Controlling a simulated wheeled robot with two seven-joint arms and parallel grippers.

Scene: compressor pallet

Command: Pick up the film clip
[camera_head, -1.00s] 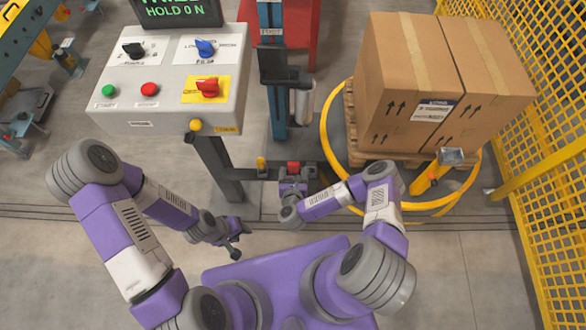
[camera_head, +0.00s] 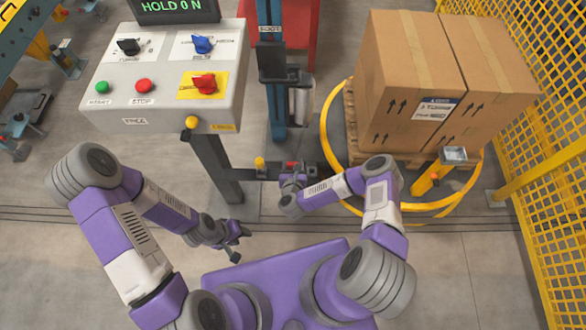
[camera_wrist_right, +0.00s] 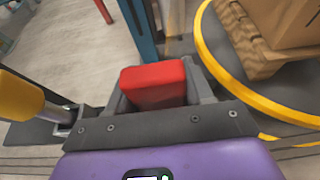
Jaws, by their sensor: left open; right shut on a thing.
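The film clip (camera_wrist_right: 154,84) looks like a red block in the right wrist view, between the dark fingers of my right gripper (camera_wrist_right: 160,95). The gripper is shut on it. In the head view the red clip (camera_head: 292,167) shows only as a small patch beyond my right gripper (camera_head: 293,175), by the dark bar at the foot of the blue mast. I cannot tell whether it still touches its holder. My left gripper (camera_head: 234,242) is open and empty, low over the floor in front of the control box.
A control box (camera_head: 160,110) with knobs and buttons stands at the left. A blue mast (camera_head: 271,60) rises behind my right gripper. Cartons (camera_head: 405,75) stand on a pallet inside a yellow ring (camera_head: 335,145). A yellow mesh fence (camera_head: 550,140) closes the right side. A yellow-topped post (camera_wrist_right: 20,97) stands close by.

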